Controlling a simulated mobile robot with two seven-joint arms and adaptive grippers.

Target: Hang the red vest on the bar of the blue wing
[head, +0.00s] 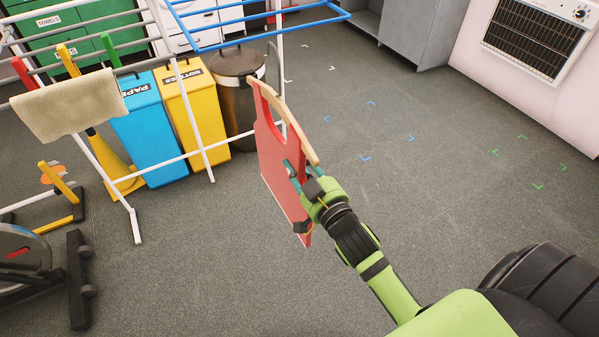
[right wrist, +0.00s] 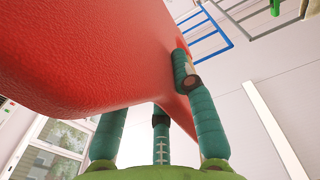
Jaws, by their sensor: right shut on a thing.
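The red vest (head: 275,150) hangs upright in the air in the middle of the head view, seen nearly edge-on, with a tan strip along its right edge. My right gripper (head: 298,176) is shut on that right edge. In the right wrist view the red vest (right wrist: 90,50) fills the upper left, with teal fingers (right wrist: 183,72) against it. The blue wing (head: 197,50) is the blue bar frame at the top of the head view, above and beyond the vest, apart from it. The wing (right wrist: 215,24) also shows at the upper right of the wrist view. My left gripper is out of view.
A white rack (head: 190,110) stands left of the vest, with a beige towel (head: 68,103) on its grey bars. Blue (head: 143,130) and yellow (head: 197,110) bins and a dark bin (head: 240,95) stand behind. The floor to the right is clear, with corner marks.

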